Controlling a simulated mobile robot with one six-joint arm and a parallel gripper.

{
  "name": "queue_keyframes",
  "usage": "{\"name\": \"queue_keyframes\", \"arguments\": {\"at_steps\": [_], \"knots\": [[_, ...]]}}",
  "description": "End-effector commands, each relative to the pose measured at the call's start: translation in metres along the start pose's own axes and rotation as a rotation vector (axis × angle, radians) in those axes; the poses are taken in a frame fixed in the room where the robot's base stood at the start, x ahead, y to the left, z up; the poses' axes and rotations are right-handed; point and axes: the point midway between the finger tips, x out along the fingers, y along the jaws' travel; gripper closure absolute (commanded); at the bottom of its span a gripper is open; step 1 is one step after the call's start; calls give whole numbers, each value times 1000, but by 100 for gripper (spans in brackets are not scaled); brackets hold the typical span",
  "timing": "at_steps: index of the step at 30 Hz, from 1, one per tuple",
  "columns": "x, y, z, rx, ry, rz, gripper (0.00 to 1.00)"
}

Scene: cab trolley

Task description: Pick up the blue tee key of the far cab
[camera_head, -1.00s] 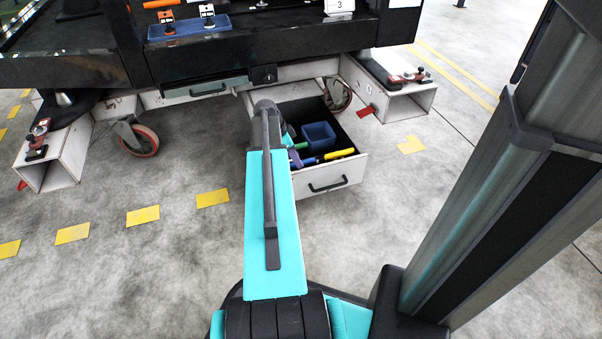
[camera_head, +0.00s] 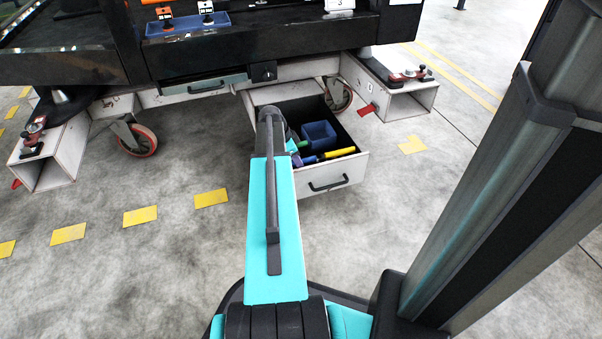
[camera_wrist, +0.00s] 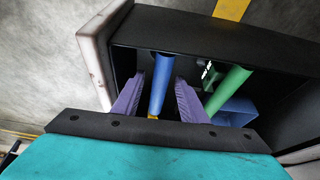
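The blue tee key (camera_wrist: 161,82) shows in the wrist view as a blue bar in the drawer, running between the two purple fingers of my gripper (camera_wrist: 160,78). The fingers are open, one on each side of the bar, with a narrow gap visible on both sides.
A green bar (camera_wrist: 228,90) lies close right of my gripper, with a blue bin (camera_wrist: 238,111) beyond it. The head view shows the blue bin (camera_head: 318,135) and a yellow bar (camera_head: 339,153). Drawer walls surround these. The trolley deck (camera_head: 205,65) overhangs behind the drawer.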

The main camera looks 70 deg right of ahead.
Motion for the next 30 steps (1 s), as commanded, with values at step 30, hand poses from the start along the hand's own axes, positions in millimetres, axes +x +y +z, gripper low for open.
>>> {"name": "queue_keyframes", "arguments": {"at_steps": [30], "knots": [[5,0,-1,1,0,-1,100]]}}
